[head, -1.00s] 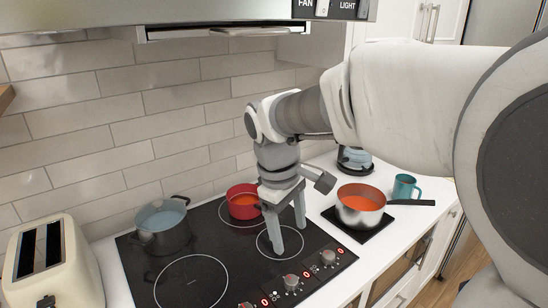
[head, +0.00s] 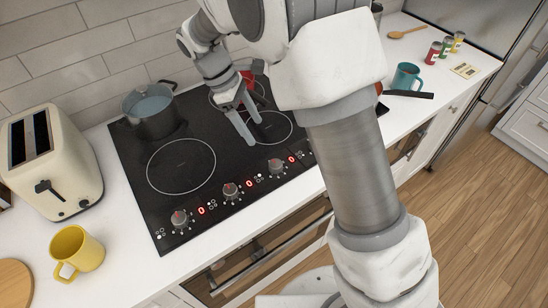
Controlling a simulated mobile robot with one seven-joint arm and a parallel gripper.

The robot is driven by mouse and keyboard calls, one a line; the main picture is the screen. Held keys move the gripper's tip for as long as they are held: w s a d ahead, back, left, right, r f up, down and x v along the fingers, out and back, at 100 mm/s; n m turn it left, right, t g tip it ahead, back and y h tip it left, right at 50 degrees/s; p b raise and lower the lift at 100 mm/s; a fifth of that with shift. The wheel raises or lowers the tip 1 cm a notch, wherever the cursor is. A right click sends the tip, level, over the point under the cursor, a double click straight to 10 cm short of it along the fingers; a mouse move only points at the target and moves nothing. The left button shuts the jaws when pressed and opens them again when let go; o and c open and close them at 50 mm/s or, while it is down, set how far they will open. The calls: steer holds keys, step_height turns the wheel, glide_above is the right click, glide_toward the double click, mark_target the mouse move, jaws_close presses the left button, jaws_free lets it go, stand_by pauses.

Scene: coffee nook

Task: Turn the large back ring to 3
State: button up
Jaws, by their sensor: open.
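The black cooktop (head: 140,180) has a front row of knobs, with a left knob (head: 180,218), a middle knob (head: 231,190) and a right knob (head: 276,165). The red displays beside them read 0. A back ring (head: 213,103) shows partly around a red pot (head: 246,77), largely hidden by my arm. A grey pot (head: 154,110) covers the back left area. My gripper (head: 255,132) is open and empty, pointing down over the front right ring (head: 284,138), behind the knobs and touching none. Any further knob to the right is hidden by my arm.
A toaster (head: 50,160) and yellow mug (head: 78,250) stand left of the cooktop. A teal mug (head: 406,76) and the saucepan's handle (head: 408,94) are at the right. A large front left ring (head: 182,166) is bare.

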mark_target(276, 163)
steer(key=x, duration=1.3)
steer(key=shift+f, duration=0.4)
jaws_close()
